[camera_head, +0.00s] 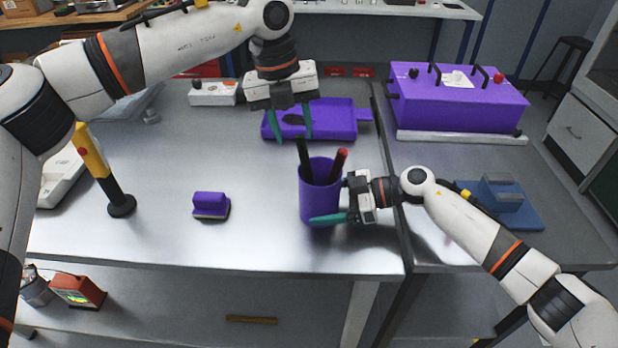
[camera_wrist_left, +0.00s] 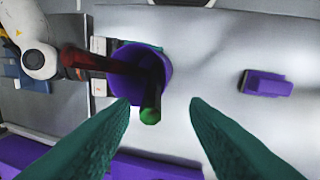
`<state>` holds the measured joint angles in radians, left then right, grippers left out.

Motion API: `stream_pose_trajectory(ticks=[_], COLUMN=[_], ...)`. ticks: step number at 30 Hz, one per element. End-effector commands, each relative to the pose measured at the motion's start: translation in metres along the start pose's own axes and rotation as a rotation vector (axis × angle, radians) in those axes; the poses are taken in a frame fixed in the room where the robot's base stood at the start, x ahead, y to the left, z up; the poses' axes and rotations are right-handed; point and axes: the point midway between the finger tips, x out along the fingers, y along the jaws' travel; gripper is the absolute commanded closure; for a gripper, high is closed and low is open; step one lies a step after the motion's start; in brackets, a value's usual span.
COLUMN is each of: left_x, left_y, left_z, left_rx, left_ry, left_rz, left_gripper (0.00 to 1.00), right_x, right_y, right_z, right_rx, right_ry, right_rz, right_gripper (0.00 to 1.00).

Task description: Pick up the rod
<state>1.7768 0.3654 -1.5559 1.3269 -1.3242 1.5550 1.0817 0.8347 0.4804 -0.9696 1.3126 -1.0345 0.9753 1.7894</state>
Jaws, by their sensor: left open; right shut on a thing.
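A purple cup (camera_head: 318,195) stands on the metal table near its right end; it also shows in the left wrist view (camera_wrist_left: 158,65). Two rods lean in it: a dark rod with a green end (camera_head: 304,160), also in the left wrist view (camera_wrist_left: 150,100), and a dark rod with a red end (camera_head: 338,164), also there (camera_wrist_left: 90,61). My right gripper (camera_head: 335,207) is shut on the cup from the right; its far finger is mostly hidden. My left gripper (camera_head: 291,133) is open and empty, pointing down above and behind the cup. The rods' lower ends are hidden inside the cup.
A purple tray (camera_head: 340,118) lies behind the cup. A purple block (camera_head: 210,205) sits to the left. A yellow-and-black tool (camera_head: 103,170) stands at the far left. A large purple box (camera_head: 455,100) and a blue fixture (camera_head: 505,203) are on the right table.

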Motion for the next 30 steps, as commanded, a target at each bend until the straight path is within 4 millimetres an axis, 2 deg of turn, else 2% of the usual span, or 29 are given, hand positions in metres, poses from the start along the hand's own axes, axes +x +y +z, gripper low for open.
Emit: stream_pose_trajectory(ticks=[4,12,21,23,29,30], left_x=[0.011,0.049,0.055,0.054,0.054,0.054], left_y=[0.003,0.008,0.008,0.008,0.008,0.008], left_z=[0.0,-0.001,-0.001,-0.001,-0.001,-0.001], left_rx=[0.001,0.001,0.001,0.001,0.001,0.001], left_ry=[0.0,-0.001,0.001,0.001,0.001,0.001], left_rz=[0.001,0.001,0.002,0.002,0.002,0.002], left_gripper=[0.58,0.58,0.58,0.66,0.99,1.0], right_x=[0.0,0.0,0.0,0.0,0.0,0.0], right_y=[0.0,0.0,0.0,0.0,0.0,0.0], right_z=[0.0,0.0,0.0,0.0,0.0,0.0], right_rx=[0.0,0.0,0.0,0.0,0.0,0.0], right_ry=[0.0,0.0,0.0,0.0,0.0,0.0], right_rz=[0.0,0.0,-0.001,-0.001,-0.001,-0.001], right_gripper=[0.36,0.36,0.36,0.36,0.36,0.36])
